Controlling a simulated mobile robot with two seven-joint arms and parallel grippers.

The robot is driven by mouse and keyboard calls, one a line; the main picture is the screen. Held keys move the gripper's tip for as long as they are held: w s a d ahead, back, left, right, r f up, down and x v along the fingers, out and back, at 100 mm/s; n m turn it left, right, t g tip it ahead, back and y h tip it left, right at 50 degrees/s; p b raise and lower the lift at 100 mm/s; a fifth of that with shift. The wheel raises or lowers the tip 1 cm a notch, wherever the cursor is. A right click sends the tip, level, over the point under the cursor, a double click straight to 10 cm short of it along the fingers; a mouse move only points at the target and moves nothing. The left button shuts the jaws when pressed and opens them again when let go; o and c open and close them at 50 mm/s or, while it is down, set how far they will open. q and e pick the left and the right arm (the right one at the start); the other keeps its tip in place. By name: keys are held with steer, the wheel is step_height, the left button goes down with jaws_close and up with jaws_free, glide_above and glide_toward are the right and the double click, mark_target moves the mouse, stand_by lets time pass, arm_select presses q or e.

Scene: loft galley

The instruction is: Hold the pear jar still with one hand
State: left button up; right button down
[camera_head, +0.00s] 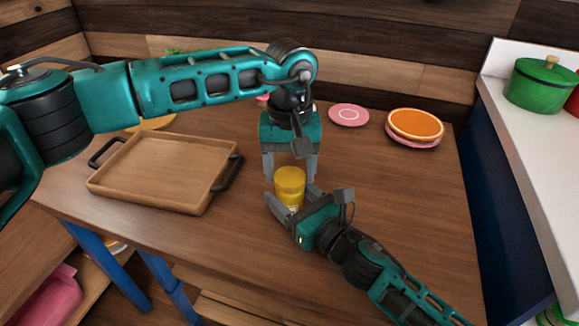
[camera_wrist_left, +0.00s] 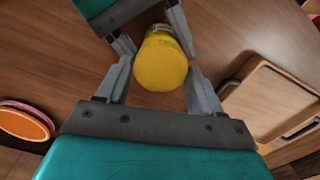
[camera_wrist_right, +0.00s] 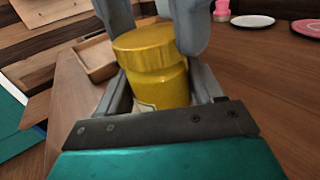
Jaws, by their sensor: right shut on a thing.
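The pear jar (camera_head: 290,184) is a yellow jar with a yellow lid, upright on the wooden table. In the right wrist view the jar (camera_wrist_right: 158,80) stands between the fingers, with part of a pale label low on its side. My right gripper (camera_head: 291,201) is shut on the jar's lower body from the front right. My left gripper (camera_head: 291,172) points down from above, its fingers apart on either side of the lid. In the left wrist view the lid (camera_wrist_left: 161,64) lies between the open left fingers (camera_wrist_left: 158,75), with gaps visible.
A wooden tray (camera_head: 150,205) with dark handles lies left of the jar. A pink plate (camera_head: 349,115) and an orange-topped plate stack (camera_head: 415,124) lie at the back right. A green pot (camera_head: 541,86) stands on the white counter (camera_head: 510,120). The table right of the jar is clear.

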arm_select(q)
steer(key=o, duration=0.4)
step_height(320, 180, up, 12)
stand_by(0.5)
arm_select(e)
steer(key=shift+c, duration=0.3)
jaws_free()
